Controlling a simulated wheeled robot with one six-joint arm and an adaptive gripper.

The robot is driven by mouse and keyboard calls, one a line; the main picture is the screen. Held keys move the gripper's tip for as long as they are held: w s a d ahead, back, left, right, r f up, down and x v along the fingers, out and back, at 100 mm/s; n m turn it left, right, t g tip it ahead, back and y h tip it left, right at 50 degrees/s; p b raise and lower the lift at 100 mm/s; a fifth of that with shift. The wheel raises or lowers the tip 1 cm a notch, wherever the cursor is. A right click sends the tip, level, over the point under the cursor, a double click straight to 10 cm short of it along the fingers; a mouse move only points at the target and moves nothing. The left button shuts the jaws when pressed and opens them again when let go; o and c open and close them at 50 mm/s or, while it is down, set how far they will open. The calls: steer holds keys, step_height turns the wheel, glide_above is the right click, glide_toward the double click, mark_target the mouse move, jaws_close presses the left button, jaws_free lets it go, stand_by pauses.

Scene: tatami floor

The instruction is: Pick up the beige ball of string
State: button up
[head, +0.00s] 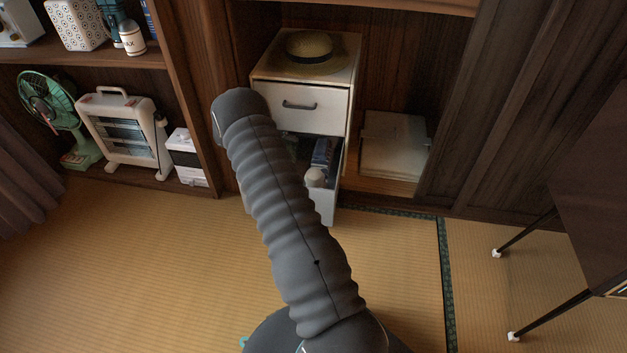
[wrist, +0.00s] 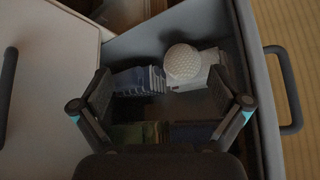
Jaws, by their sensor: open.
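The beige ball of string (wrist: 184,62) is round and pale in the wrist view. It sits inside the open lower drawer (wrist: 264,110), on or against a whitish item (wrist: 211,62). In the head view a pale round shape that looks like the ball (head: 316,177) shows in the drawer (head: 325,206), just right of my arm. My gripper (wrist: 162,104) is open and empty, with its fingers spread wide over the drawer. The ball lies above the gap between them in the picture, toward the right finger, and looks apart from both. The head view hides my gripper behind my arm.
Blue packets (wrist: 135,80) and dark flat items (wrist: 190,132) share the drawer. The closed upper drawer (head: 305,107) is above, and a straw hat (head: 309,46) tops the cabinet. A heater (head: 124,132) stands left. Tatami floor (head: 400,270) is clear in front.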

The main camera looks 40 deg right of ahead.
glide_toward(307, 176)
steer(key=x, duration=0.4)
steer(key=shift+d+f+b, duration=0.1)
steer(key=shift+d+b, duration=0.05)
steer(key=shift+b, duration=0.25)
steer(key=shift+x, duration=3.8)
steer(key=c, duration=1.3)
